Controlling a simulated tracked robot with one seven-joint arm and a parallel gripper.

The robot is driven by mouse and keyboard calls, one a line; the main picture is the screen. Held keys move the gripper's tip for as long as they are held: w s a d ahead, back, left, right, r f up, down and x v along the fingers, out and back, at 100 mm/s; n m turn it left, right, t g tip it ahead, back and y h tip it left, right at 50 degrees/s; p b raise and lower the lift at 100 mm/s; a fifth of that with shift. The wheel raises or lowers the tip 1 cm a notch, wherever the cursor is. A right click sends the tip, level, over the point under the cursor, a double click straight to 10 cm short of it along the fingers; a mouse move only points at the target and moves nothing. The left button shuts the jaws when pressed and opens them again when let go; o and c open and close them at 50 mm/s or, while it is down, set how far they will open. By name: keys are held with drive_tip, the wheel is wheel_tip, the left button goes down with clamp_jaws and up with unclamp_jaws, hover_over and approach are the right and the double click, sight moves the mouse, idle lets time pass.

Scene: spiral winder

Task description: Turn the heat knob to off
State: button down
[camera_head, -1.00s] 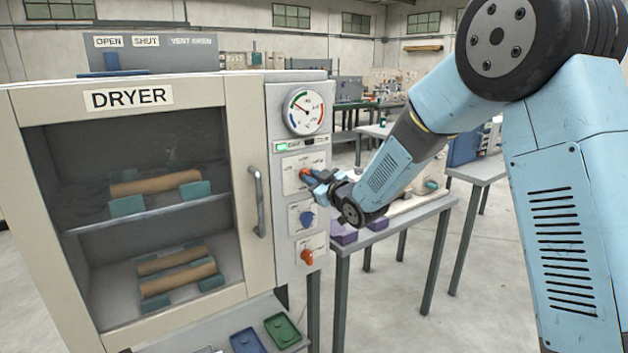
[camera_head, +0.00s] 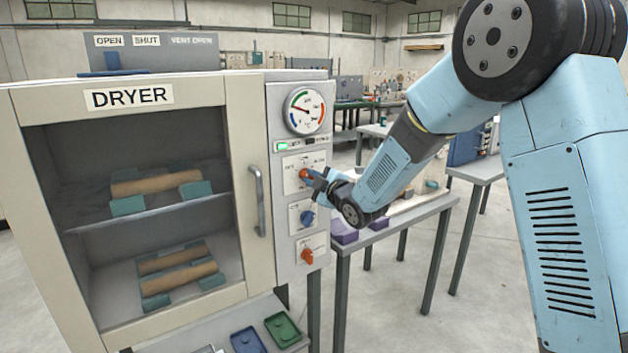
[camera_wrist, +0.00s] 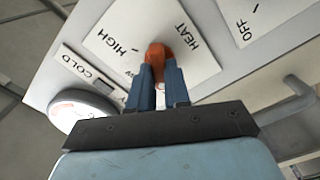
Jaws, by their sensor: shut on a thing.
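The heat knob (camera_head: 304,174) is orange and is the top one of three knobs on the dryer's control panel. In the wrist view the heat knob (camera_wrist: 158,57) sits on a white plate (camera_wrist: 190,25) marked HEAT and HIGH. My gripper (camera_head: 317,178) reaches the panel from the right. In the wrist view the blue fingers of my gripper (camera_wrist: 161,80) are closed on the knob's sides. The fingers hide part of the knob and the lower part of the plate, so which mark the knob points at is not clear.
A blue knob (camera_head: 307,218) and a second orange knob (camera_head: 307,256) sit below. The dryer door handle (camera_head: 257,201) stands out to the left. A table (camera_head: 425,210) stands right of the dryer.

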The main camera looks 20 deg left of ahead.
drive_tip(key=shift+s+a+f, duration=0.1)
drive_tip(key=shift+s+a, duration=0.05)
drive_tip(key=c, duration=1.3)
unclamp_jaws()
drive_tip(key=shift+o, duration=1.1)
drive_tip(key=v, duration=1.3)
drive_tip(key=shift+d, duration=0.4)
drive_tip(key=shift+s, duration=0.1)
